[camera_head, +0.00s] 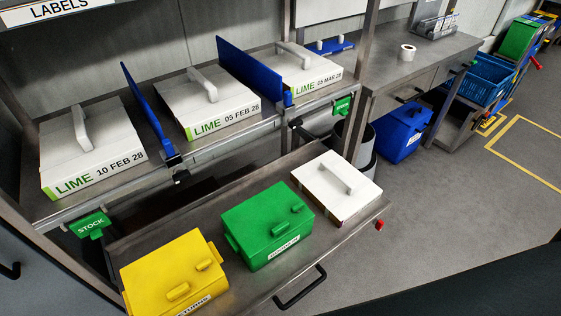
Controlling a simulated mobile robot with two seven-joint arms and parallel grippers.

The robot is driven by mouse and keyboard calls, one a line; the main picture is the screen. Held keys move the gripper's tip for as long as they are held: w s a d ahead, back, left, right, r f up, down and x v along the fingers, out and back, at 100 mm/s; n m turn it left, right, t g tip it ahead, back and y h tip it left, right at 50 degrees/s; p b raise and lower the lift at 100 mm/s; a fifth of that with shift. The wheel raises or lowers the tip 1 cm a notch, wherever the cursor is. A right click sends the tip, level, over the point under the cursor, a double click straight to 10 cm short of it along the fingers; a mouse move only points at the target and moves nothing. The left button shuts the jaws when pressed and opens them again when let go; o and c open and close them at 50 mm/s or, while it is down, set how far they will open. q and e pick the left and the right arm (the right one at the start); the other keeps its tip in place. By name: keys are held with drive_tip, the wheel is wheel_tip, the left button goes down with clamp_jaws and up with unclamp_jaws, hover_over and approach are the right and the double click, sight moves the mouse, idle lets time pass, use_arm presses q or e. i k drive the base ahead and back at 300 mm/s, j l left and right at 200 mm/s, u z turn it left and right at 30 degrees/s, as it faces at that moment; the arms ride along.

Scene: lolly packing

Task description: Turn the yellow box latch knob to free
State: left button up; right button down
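The yellow box (168,272) stands at the lower left on the metal pull-out shelf, its lid closed. A yellow knob or handle (177,291) sits on the lid near the front, and a second small yellow part (205,264) sits near the right edge. I cannot tell which of these is the latch knob or how it is turned. The box's lower front edge and label are cut off by the picture's bottom edge. Neither of my grippers is in view.
A closed green box (262,222) stands right of the yellow one, with a white-lidded box (322,196) beyond it. White LIME boxes (206,103) stand on the shelf above, split by blue dividers (150,112). A black handle (300,290) sticks out in front of the pull-out shelf.

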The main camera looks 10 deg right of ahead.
sight(205, 265)
drive_tip(key=k+j+z, duration=0.1)
drive_tip(key=z, duration=0.6)
drive_tip(key=k+l+u, duration=0.25)
drive_tip(key=l, duration=0.15)
drive_tip(key=k+l+u, duration=0.25)
drive_tip(key=i+l, duration=0.05)
drive_tip(key=l, duration=0.05)
